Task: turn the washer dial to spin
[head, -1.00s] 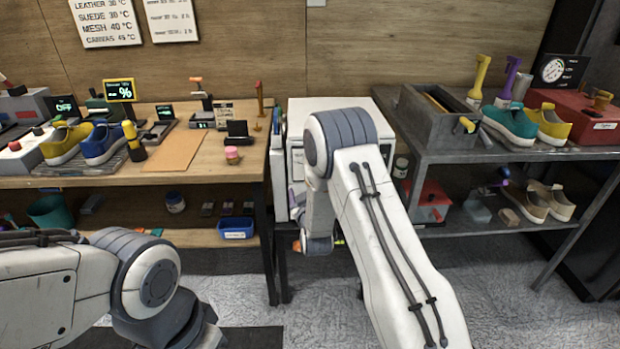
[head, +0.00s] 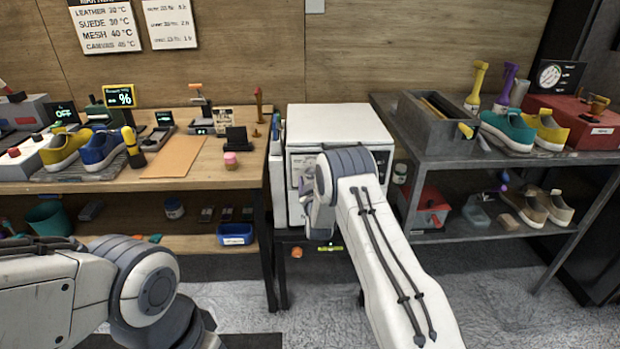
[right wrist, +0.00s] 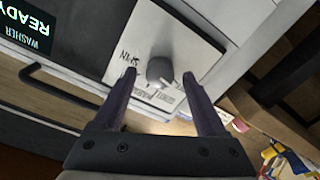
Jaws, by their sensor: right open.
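The washer (head: 342,121) is a white box between the two benches in the head view. Its dial (right wrist: 160,72) is a grey round knob with a pale pointer mark, on a white panel in the right wrist view. Upside-down lettering surrounds the dial, partly hidden and too small to read fully. My right gripper (right wrist: 159,76) is open, its two dark fingers on either side of the dial in the picture; I cannot tell whether they touch it. In the head view my right arm covers part of the washer front. My left gripper is out of view.
A dark display (right wrist: 27,24) reading READY and a dark handle (right wrist: 60,82) are on the washer front. A wooden bench (head: 205,158) with sneakers and tools stands left. A grey metal bench (head: 440,145) with a bin and shoes stands close on the right.

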